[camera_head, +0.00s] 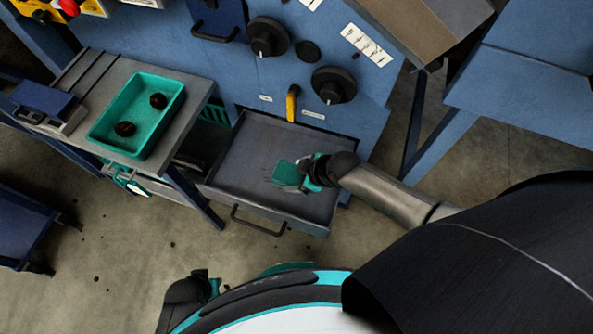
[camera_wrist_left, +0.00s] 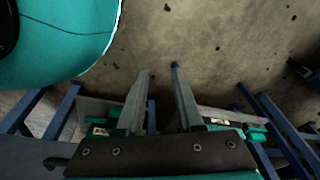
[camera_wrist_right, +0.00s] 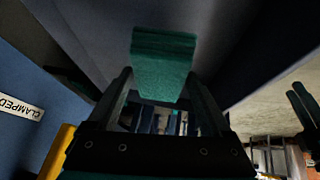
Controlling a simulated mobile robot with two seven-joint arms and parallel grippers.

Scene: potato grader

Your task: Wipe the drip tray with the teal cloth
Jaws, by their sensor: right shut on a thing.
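The drip tray (camera_head: 250,150) is a grey, shallow drawer pulled out from the blue machine, with a dark handle at its front. Small dark marks show on its floor left of the cloth. The teal cloth (camera_head: 286,174) is over the tray floor, right of its middle. My right gripper (camera_head: 306,174) reaches in from the right and is shut on the cloth. In the right wrist view the cloth (camera_wrist_right: 163,65) sticks out past the fingers; I cannot tell how firmly it touches the tray. My left gripper (camera_wrist_left: 160,72) is open and empty above the concrete floor.
A grey side table (camera_head: 195,92) left of the tray carries a teal bin (camera_head: 138,135) with two dark lumps. A yellow lever (camera_head: 292,103) and black knobs (camera_head: 334,85) are on the machine's front above the tray. Bare floor lies in front.

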